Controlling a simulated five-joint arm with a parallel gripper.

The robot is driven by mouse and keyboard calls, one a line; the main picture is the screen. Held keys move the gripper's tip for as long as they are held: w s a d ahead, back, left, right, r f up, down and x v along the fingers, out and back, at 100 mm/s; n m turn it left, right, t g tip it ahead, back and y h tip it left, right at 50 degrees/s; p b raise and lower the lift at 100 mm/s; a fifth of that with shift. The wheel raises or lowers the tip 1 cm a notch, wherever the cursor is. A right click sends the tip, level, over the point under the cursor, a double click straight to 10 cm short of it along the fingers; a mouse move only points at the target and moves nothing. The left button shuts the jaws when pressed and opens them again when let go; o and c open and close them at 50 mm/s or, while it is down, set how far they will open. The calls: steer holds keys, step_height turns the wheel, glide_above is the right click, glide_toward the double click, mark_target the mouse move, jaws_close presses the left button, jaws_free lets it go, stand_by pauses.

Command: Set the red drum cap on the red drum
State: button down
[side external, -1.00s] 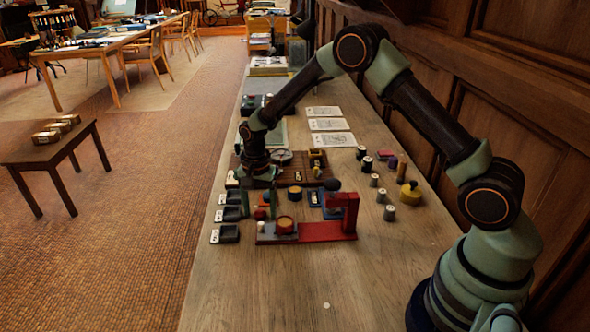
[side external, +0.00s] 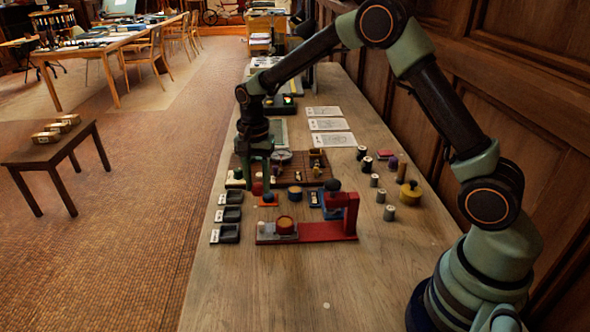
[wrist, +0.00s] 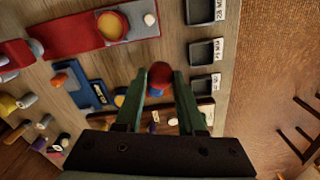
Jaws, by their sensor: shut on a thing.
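My gripper (side external: 257,192) is shut on the red drum cap (side external: 257,188), holding it above the table. In the wrist view the cap (wrist: 160,75) shows as a rounded red shape between the two green fingers of my gripper (wrist: 159,78). The red drum (side external: 286,226), with an orange-tan top, stands on the low base of a red stand, nearer the side camera and to the right of my gripper. The drum (wrist: 113,26) is also near the top left of the wrist view, apart from the cap. The cap's underside is hidden.
The red stand (side external: 330,231) has an upright arm on its right. A blue drum (side external: 294,192) and a blue bracket (side external: 329,206) lie behind it. Dark trays (side external: 229,234) line the left edge. Several spools stand right.

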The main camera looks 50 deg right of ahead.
step_height(320, 180, up, 11)
glide_above(285, 222)
step_height(285, 222, down, 10)
steer(key=shift+r, duration=0.25)
steer(key=shift+f, duration=2.1)
steer(key=shift+f, duration=0.4)
steer(key=shift+c, duration=0.6)
jaws_free()
step_height(285, 222, up, 7)
stand_by(0.8)
